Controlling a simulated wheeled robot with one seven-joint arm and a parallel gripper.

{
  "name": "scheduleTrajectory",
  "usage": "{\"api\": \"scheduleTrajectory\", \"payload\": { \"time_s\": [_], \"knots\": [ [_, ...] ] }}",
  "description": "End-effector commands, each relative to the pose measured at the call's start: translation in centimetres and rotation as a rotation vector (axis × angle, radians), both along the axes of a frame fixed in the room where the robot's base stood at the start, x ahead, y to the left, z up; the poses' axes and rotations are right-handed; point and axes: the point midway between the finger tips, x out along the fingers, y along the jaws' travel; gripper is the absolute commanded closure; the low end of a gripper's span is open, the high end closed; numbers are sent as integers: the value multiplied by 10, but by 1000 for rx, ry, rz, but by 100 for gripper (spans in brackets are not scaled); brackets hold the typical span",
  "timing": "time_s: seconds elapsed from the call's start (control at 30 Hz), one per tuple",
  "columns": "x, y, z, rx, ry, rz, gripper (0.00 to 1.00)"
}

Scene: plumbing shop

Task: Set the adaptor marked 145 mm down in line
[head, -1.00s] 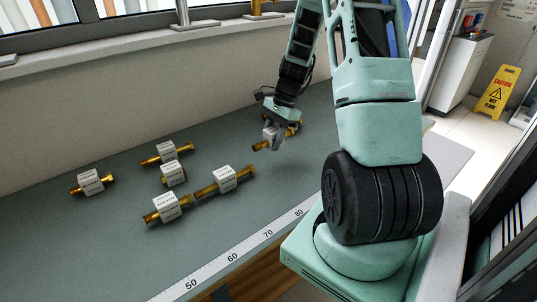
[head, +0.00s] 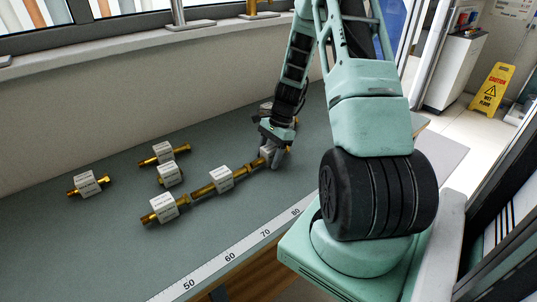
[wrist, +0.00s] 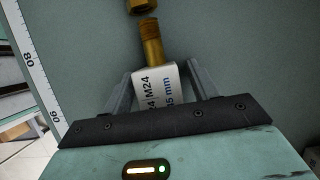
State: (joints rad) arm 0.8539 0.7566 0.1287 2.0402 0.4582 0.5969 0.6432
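My gripper (head: 272,163) is low over the bench at the right end of a line of brass adaptors. It is shut on a brass adaptor with a white label block (wrist: 158,84); the visible label part reads M24 and a partly hidden figure in mm. In the wrist view its threaded brass end (wrist: 151,42) points at another brass end (wrist: 141,6), with a small gap between. In the head view the line holds a middle adaptor (head: 220,179) and a left adaptor (head: 164,208). Whether the held adaptor touches the bench cannot be told.
Loose labelled adaptors lie behind the line: one at far left (head: 87,184), one at the back (head: 164,153) and a short one (head: 170,175). A printed scale (head: 230,256) runs along the bench's front edge. The left of the bench is clear.

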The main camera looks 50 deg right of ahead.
Motion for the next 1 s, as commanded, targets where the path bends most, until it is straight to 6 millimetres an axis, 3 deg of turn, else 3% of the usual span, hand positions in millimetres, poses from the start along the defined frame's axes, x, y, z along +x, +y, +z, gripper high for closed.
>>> {"api": "scheduleTrajectory", "payload": {
  "time_s": [0.4, 0.8, 1.0],
  "knots": [
    [0, -3, 10, -2, -2, 0, 40],
    [-7, -33, 82, -5, -3, 0, 40],
    [-10, -42, 107, -1, -1, 1, 40]
  ]
}}
